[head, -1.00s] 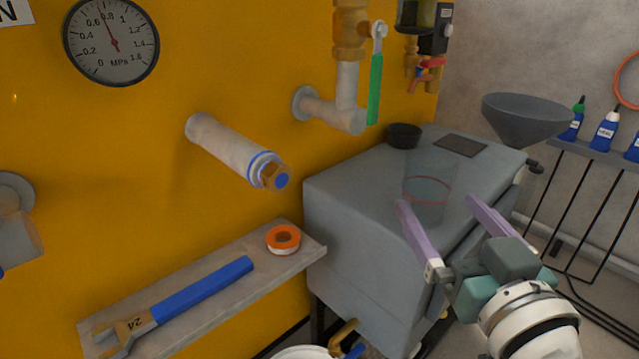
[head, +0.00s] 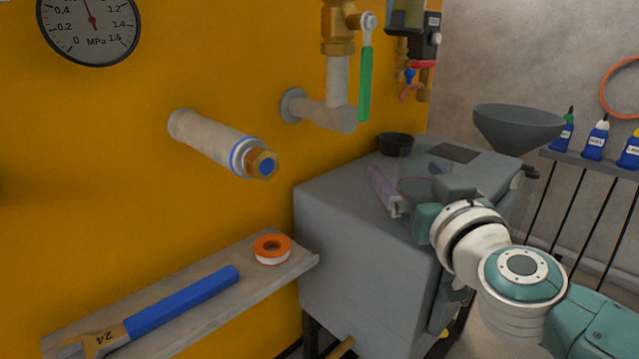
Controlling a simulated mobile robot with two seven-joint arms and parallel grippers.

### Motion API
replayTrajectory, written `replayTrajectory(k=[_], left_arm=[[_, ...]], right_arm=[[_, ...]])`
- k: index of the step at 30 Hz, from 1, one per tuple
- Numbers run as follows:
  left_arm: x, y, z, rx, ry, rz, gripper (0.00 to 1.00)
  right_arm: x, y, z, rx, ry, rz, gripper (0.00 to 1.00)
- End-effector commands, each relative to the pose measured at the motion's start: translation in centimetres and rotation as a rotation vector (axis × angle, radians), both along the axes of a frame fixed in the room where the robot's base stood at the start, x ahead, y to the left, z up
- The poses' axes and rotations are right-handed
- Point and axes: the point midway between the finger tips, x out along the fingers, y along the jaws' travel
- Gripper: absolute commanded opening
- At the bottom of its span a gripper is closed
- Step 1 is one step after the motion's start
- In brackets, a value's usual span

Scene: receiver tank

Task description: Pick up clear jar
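My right gripper (head: 408,168) is at the jar, reaching in from the lower right. One purple finger is on the jar's left; the other shows only in part behind the gripper body and the jar. The fingers are spread and look open, and contact with the jar cannot be made out. The jar's right and lower parts are largely hidden by my gripper. My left gripper is not in view.
A dark bowl (head: 395,144) and a dark flat plate (head: 453,152) are at the cabinet's back. A grey funnel (head: 517,128) is to the right. A pipe with a green-handled valve (head: 366,84) overhangs the left. The shelf holds orange-and-white tape (head: 271,249) and a blue-handled wrench (head: 181,303).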

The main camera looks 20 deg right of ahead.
Motion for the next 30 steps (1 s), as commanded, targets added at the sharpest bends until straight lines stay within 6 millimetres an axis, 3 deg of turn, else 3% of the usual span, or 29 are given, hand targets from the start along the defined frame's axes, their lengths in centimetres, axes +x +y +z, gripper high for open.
replayTrajectory(k=[2, 23, 30], left_arm=[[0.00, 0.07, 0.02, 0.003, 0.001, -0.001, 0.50], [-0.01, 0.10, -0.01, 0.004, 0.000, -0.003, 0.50], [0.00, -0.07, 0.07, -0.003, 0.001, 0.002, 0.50]], right_arm=[[-0.02, 0.00, 0.02, 0.000, 0.000, 0.000, 0.97], [-0.05, 0.02, 0.01, 0.000, 0.000, 0.000, 0.18], [-0.03, 0.03, 0.10, 0.000, -0.001, 0.000, 0.18]])
